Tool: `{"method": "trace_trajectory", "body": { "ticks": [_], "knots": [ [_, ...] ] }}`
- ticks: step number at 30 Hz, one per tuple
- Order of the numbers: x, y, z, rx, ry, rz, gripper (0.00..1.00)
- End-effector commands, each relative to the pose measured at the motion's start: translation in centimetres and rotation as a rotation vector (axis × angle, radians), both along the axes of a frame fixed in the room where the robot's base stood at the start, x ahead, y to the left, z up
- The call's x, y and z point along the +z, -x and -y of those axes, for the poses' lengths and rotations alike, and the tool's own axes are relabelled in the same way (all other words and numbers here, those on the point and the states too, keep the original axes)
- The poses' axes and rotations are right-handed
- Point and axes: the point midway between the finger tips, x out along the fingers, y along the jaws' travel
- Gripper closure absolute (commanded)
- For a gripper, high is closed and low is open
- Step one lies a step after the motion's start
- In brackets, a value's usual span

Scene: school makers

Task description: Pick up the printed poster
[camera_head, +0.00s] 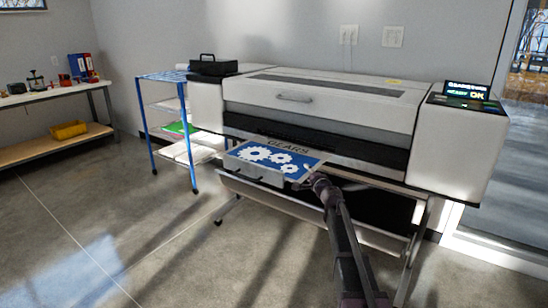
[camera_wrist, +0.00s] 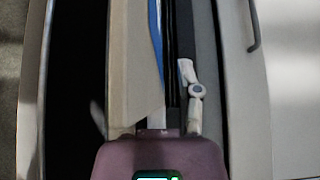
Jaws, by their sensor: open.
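The printed poster (camera_head: 268,160) is a blue sheet with white gears and the word GEARS at the top. It sticks out from the front slot of the large printer (camera_head: 315,100). My gripper (camera_head: 314,179) is open at the poster's right edge, and a gear partly shows beside it. In the wrist view, a pale sheet with a blue strip (camera_wrist: 156,40), apparently the poster seen nearly edge-on, lies between the jaws of my gripper (camera_wrist: 166,80).
A blue-framed shelf cart (camera_head: 152,130) stands left of the printer, near a black case (camera_head: 213,65) on top. A printer stand with a pale lower bar (camera_head: 300,213) lies below the poster. A workbench (camera_head: 52,92) is at far left. The floor at front left is clear.

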Motion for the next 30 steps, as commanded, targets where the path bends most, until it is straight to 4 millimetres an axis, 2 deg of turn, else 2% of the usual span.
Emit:
{"method": "trace_trajectory", "body": {
  "ticks": [14,15,19,30],
  "knots": [
    [0.00,0.05,-0.10,0.001,0.000,0.000,0.56],
    [0.00,0.05,-0.10,0.001,0.000,0.000,0.62],
    [0.00,0.05,-0.09,0.001,0.000,0.000,1.00],
    [0.01,0.05,-0.09,0.001,0.000,0.000,1.00]
  ]
}}
